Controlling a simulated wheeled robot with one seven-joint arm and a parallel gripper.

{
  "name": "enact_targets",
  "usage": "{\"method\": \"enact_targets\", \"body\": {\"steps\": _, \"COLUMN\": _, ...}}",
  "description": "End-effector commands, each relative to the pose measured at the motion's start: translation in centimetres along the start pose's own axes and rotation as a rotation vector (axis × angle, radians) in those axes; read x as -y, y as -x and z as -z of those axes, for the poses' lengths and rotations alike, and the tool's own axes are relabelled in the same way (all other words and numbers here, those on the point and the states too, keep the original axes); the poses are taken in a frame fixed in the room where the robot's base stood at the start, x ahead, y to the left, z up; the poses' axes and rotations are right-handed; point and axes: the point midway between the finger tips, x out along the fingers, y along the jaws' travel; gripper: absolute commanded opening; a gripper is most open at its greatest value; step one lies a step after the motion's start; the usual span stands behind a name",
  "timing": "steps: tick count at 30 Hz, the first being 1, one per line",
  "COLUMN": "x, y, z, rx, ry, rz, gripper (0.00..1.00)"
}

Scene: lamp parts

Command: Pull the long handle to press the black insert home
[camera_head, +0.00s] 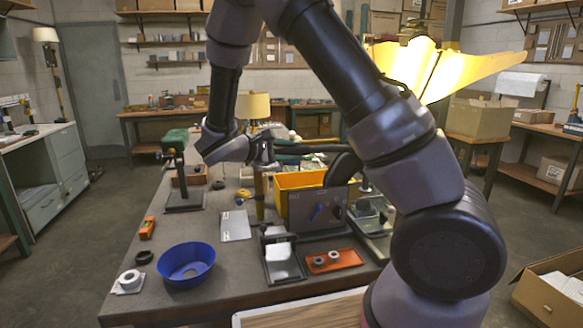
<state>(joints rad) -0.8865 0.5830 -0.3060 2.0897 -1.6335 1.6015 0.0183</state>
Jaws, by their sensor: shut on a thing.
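My gripper (264,165) is at the end of the bent arm over the middle of the bench. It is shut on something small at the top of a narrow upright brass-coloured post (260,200). Dark bar-like shapes (300,148) run right from beside the gripper; I cannot tell for sure which part is the long handle. My wrist hides part of this area. The black insert cannot be made out at the post. A black ring (144,257) lies apart at the bench's front left.
The bench (222,285) holds a blue bowl (186,263), a black stand (184,195), a yellow bin (290,184), a grey panel with knobs (320,212) and an orange tray (334,261). A white sheet (236,226) lies near the post. Bare bench shows around the bowl.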

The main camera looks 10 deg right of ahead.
Motion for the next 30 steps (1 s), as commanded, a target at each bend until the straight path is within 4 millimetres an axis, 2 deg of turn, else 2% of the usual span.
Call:
{"method": "enact_targets", "body": {"steps": 1, "x": -1.2, "y": 0.0, "z": -0.8, "rx": -0.026, "ry": -0.025, "rz": 0.033, "gripper": 0.0}}
{"method": "enact_targets", "body": {"steps": 6, "x": -4.4, "y": -0.3, "z": -3.3, "rx": -0.11, "ry": -0.08, "rz": 0.145, "gripper": 0.0}}
{"method": "enact_targets", "body": {"steps": 15, "x": -8.9, "y": -2.0, "z": -7.5, "rx": -0.242, "ry": -0.166, "rz": 0.323, "gripper": 0.0}}
{"method": "enact_targets", "body": {"steps": 22, "x": -10.9, "y": -3.4, "z": -9.7, "rx": -0.31, "ry": -0.209, "rz": 0.416, "gripper": 0.0}}
{"method": "enact_targets", "body": {"steps": 30, "x": -11.9, "y": -4.3, "z": -10.8, "rx": -0.349, "ry": -0.23, "rz": 0.466, "gripper": 0.0}}
